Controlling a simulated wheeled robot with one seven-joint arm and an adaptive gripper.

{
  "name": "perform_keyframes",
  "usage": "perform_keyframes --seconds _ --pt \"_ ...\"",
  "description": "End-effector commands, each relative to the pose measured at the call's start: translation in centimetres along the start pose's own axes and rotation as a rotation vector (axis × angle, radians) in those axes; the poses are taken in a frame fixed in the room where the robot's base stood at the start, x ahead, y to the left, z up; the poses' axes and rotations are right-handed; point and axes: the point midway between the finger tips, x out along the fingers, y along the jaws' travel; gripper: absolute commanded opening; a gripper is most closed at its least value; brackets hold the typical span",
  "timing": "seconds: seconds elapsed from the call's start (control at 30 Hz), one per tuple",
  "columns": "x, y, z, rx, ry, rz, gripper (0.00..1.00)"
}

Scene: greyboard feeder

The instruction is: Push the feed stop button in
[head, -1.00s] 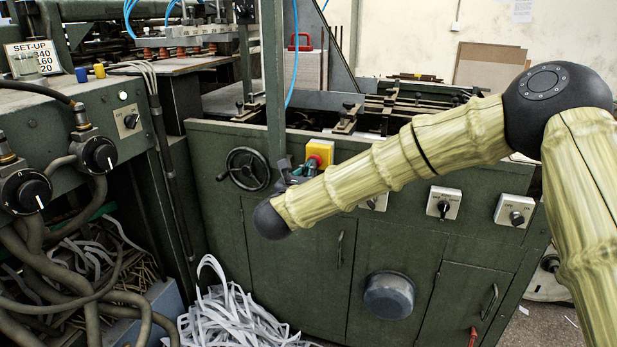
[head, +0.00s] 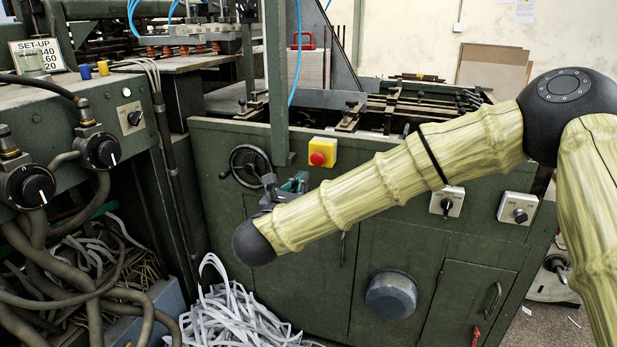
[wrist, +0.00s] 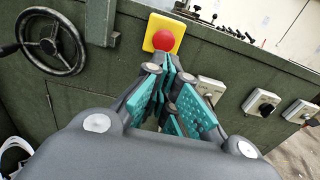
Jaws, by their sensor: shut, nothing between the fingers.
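The feed stop button is a red knob (head: 317,158) on a yellow box (head: 331,145) on the green machine front in the head view. In the wrist view the red button (wrist: 163,40) shows just beyond my fingertips, on its yellow box (wrist: 177,29). My gripper (wrist: 164,70) has its teal-padded fingers together and empty. In the head view my gripper (head: 297,184) is partly hidden by my arm, and sits below and left of the button, apart from it in the picture. I cannot tell the remaining distance to the panel.
A handwheel (head: 249,165) is left of the button, beside a green post (head: 276,80). Rotary switches (head: 446,201) are to the right. A pile of white strips (head: 235,318) lies on the floor below. A grey round bowl (head: 390,294) sticks out from the lower front.

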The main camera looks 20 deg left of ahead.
Motion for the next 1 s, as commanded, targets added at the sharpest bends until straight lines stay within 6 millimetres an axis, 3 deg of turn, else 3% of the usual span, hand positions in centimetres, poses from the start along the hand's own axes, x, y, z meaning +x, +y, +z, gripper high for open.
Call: perform_keyframes --seconds 0.1,0.33,0.9,1.0 --pt "-2.0 0.1 0.0 0.0 0.001 0.003 0.0" --pt "-4.3 0.1 0.0 0.0 0.001 0.002 0.0" --pt "-4.7 0.1 0.0 -0.001 0.0 0.001 0.0" --pt "-4.6 -0.1 -0.8 -0.029 0.007 0.01 0.0"
